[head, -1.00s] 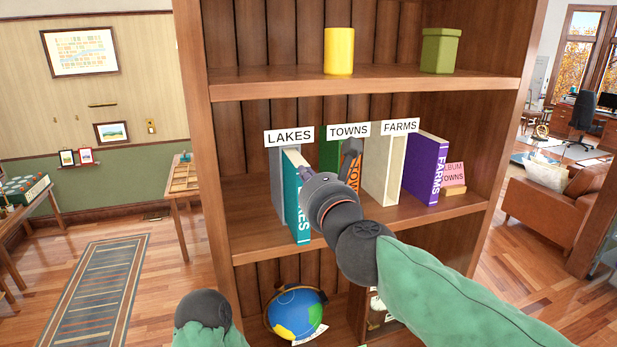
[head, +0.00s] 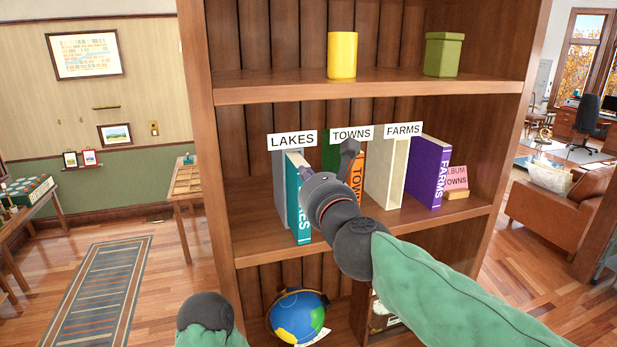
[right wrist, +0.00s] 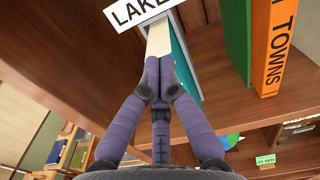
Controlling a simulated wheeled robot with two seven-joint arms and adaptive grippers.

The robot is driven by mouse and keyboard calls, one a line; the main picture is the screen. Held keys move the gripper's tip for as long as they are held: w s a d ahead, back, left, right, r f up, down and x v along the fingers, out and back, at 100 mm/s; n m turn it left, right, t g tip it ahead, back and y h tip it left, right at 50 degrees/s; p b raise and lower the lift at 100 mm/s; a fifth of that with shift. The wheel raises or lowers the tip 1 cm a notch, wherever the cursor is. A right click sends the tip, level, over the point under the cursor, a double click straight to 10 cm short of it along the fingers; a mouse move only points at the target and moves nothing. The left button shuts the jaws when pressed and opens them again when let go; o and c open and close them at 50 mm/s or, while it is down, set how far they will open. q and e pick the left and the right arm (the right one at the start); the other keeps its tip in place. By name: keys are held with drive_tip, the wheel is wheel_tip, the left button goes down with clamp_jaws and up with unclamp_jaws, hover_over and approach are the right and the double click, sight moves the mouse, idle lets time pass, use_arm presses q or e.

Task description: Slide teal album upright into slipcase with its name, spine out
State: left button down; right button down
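The teal album (head: 304,222) stands upright on the middle shelf, spine facing out, at the grey slipcase (head: 280,190) under the LAKES label (head: 292,140). Its spine sticks out in front of the slipcase. It also shows as a teal strip in the right wrist view (right wrist: 183,66), beside a pale face under the label. My right gripper (right wrist: 160,78) has its fingertips together at the album's front; no object shows between them. In the head view my right wrist covers part of the spine.
The orange TOWNS album (head: 357,178) stands to the right, partly behind my right arm. Beyond it are a cream slipcase (head: 386,175) under the FARMS label (head: 403,130) and a purple FARMS album (head: 428,172). A globe (head: 297,315) sits on the shelf below.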

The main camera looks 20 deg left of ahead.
drive_tip(key=shift+x, duration=1.85)
idle(0.6)
drive_tip(key=shift+s+d, duration=0.1)
drive_tip(key=v, duration=1.4)
drive_tip(key=shift+s+d, duration=0.2)
drive_tip(key=shift+s, duration=0.05)
